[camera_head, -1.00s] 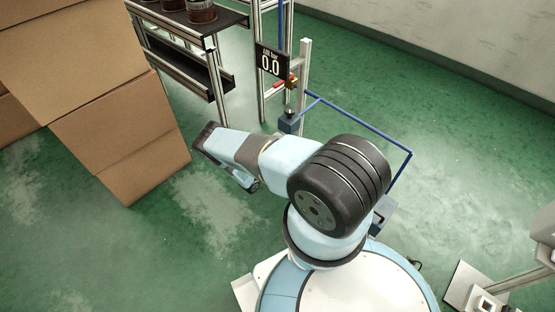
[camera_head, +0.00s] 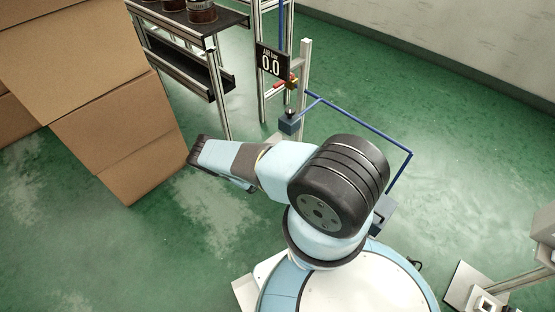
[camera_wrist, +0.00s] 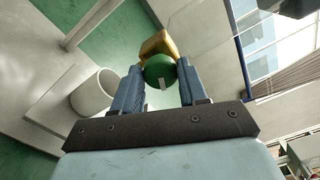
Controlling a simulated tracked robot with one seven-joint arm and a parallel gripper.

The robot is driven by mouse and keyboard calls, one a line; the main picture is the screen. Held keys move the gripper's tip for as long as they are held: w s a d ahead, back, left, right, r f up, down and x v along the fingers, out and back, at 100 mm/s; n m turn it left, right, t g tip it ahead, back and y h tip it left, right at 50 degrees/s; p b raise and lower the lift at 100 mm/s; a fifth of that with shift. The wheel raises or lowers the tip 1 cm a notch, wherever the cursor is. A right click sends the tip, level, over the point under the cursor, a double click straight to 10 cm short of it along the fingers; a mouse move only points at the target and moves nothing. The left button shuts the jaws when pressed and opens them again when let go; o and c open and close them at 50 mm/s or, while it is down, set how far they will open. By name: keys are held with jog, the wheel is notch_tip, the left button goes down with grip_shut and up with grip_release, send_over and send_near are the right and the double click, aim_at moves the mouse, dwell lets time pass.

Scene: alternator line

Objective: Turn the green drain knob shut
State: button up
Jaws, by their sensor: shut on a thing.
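The green drain knob (camera_wrist: 159,70) shows in the wrist view, round, with a small pale mark on its face. A brass fitting (camera_wrist: 157,44) sits just behind it. My gripper (camera_wrist: 158,76) is shut on the knob, one blue finger on each side of it. In the head view my arm reaches left, and its end hides the knob and the fingers.
Stacked cardboard boxes (camera_head: 95,110) stand close to the left of my arm. A white cylinder (camera_wrist: 94,92) is left of my gripper.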

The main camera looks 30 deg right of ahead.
jog(key=shift+w+a+f+n, duration=0.1)
jog(key=shift+f+n, duration=0.05)
jog(key=shift+n, duration=2.15)
jog(key=o, duration=1)
jog(key=v, duration=1.3)
jog(key=shift+a, duration=0.3)
